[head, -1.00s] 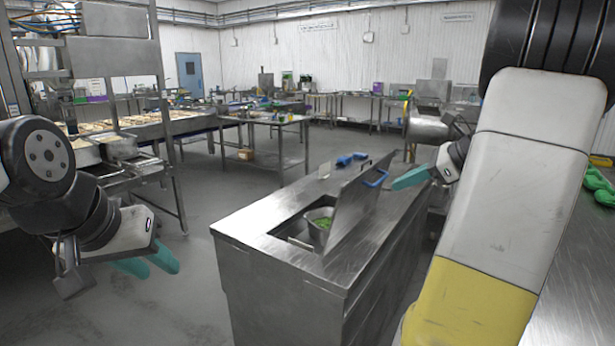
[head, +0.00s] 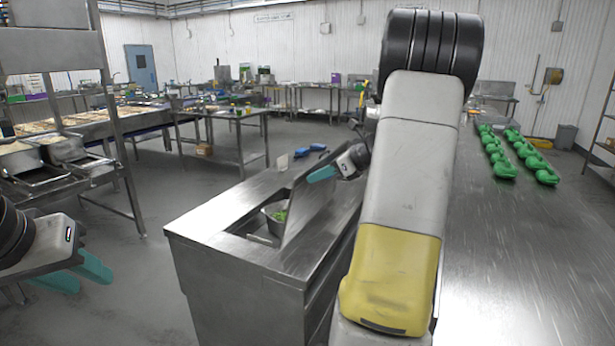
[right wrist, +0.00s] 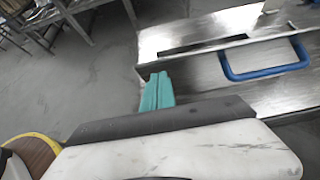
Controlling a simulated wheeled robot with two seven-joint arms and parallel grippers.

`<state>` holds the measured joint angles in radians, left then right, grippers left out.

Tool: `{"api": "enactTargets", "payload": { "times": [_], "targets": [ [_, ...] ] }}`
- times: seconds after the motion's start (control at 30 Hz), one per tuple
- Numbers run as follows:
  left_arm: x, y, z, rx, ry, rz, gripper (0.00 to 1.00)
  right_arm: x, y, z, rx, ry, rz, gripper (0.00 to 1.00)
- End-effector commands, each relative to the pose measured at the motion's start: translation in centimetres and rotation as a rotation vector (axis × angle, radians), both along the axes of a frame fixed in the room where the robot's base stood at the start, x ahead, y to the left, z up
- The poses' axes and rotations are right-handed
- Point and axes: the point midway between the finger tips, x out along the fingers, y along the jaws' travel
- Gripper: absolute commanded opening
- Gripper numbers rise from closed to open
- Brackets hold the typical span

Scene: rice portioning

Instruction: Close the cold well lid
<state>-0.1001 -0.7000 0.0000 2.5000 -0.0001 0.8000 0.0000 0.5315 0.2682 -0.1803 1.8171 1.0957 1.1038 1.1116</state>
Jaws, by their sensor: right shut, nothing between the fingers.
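The cold well lid (head: 310,198) is a flat steel panel, raised and tilted open over the steel counter (head: 215,245). Below it, the well opening shows a metal pan (head: 270,210) with green contents. My right gripper (head: 322,174) has its teal fingers shut and empty, by the lid's upper edge; I cannot tell whether they touch it. In the right wrist view the shut fingers (right wrist: 157,92) are left of the lid's blue handle (right wrist: 265,76), apart from it. My left gripper (head: 78,275) is open and empty, left of the counter.
A steel table (head: 225,125) stands behind, left. Floor between the counter and the left-hand equipment is clear.

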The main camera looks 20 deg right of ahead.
Motion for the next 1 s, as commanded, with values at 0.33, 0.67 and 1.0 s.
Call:
{"api": "enactTargets", "payload": {
  "times": [0.33, 0.67, 1.0],
  "targets": [
    [0.0, 0.0, 0.0, 0.0, 0.0, 0.0, 0.35, 1.0, 0.8, 0.3, 0.001, 0.001, -0.001, 0.0],
    [0.0, 0.0, 0.0, 0.0, 0.0, 0.0, 0.35, 1.3, 1.1, 0.5, -0.01, 0.007, 0.002, 0.0],
    [0.0, 0.0, 0.0, 0.0, 0.0, 0.0, 0.35, 4.8, 4.3, 1.7, -0.119, 0.13, 0.01, 0.0]
  ]
}}
